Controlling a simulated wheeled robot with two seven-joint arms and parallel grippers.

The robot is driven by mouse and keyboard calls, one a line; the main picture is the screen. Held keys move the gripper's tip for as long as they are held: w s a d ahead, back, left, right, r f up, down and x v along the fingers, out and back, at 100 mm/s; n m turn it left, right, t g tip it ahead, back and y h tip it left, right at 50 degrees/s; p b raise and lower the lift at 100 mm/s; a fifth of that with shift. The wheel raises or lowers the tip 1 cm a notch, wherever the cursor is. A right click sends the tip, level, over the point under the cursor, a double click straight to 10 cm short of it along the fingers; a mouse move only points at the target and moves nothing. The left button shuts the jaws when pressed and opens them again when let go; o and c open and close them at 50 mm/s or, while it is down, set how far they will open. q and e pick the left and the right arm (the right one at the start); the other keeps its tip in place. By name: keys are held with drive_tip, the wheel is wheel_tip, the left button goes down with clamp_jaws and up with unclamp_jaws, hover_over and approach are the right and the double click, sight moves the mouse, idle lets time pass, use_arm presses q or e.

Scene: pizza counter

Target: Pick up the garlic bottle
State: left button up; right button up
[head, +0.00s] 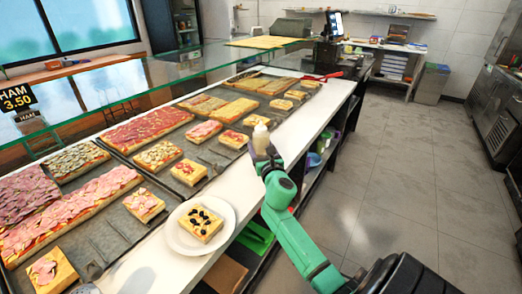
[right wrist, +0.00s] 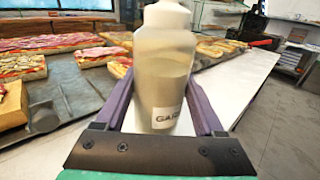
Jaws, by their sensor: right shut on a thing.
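The garlic bottle (head: 261,138) is a pale, translucent squeeze bottle with a light cap. It stands upright over the white counter's right edge in the head view. In the right wrist view the garlic bottle (right wrist: 163,75) fills the middle, with a label reading "GAR" at its lower right. My right gripper (head: 262,155) is shut on the bottle, with one finger on each side of it. I cannot tell whether the bottle's base touches the counter. My left gripper is not in view.
A white plate (head: 228,214) with a pizza slice (head: 200,224) lies on the counter, nearer than the bottle. Dark trays with several pizzas stand to the left, below a glass shelf (head: 180,72). Shelves sit under the counter. The floor (head: 400,170) at right is clear.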

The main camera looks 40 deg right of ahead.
wheel_tip(320, 180, up, 15)
drive_tip(key=p, duration=0.4)
drive_tip(key=shift+f, duration=0.1)
drive_tip(key=shift+r, duration=0.9)
drive_tip(key=shift+o, duration=0.7)
